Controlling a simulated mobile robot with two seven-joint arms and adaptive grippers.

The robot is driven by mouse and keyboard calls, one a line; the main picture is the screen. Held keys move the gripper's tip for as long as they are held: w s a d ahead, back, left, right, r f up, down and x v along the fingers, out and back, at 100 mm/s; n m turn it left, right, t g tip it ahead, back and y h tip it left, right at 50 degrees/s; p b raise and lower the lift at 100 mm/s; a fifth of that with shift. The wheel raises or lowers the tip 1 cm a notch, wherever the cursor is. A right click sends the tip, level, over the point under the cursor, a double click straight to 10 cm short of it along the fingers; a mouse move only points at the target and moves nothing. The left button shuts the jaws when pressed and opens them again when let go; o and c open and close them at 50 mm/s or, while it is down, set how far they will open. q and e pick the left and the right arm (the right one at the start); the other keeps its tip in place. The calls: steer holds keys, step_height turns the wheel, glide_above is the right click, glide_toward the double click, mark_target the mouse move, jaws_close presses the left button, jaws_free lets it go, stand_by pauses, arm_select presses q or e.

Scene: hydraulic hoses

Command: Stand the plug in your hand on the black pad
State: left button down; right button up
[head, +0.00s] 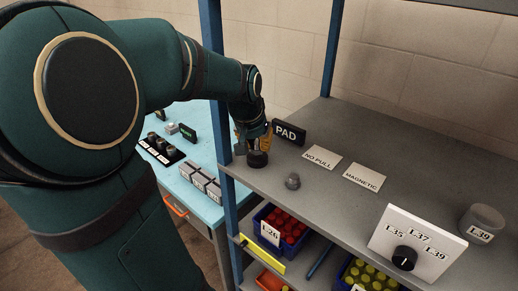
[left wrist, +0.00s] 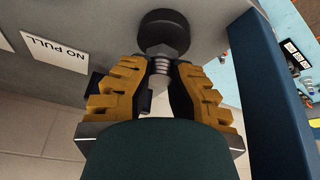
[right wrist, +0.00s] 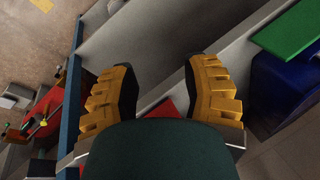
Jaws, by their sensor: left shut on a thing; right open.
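My left gripper (head: 254,143) is shut on a grey metal plug (left wrist: 161,66) with a ringed body, held between the fingertips in the left wrist view. The round black pad (head: 257,160) lies near the left end of the grey shelf, directly beyond the plug; it also shows in the left wrist view (left wrist: 164,22). The plug's wide end overlaps the pad in that view; I cannot tell whether they touch. In the head view the gripper hides most of the plug. My right gripper (right wrist: 160,82) is open and empty, its fingers wide apart.
A black PAD sign (head: 290,132) stands just behind the pad. A blue post (head: 224,120) rises close to its left. A small grey knob-like piece (head: 292,181) and labels NO PULL (head: 322,158) and MAGNETIC (head: 364,178) are to the right. A dial panel (head: 416,243) stands further right.

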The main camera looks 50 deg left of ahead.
arm_select(q)
steer(key=shift+f, duration=0.55)
steer(key=shift+r, duration=0.1)
steer(key=c, duration=1.3)
jaws_free()
steer(key=shift+f, duration=0.2)
steer(key=shift+c, duration=0.2)
steer(key=shift+o, duration=1.3)
steer(key=shift+r, duration=0.15)
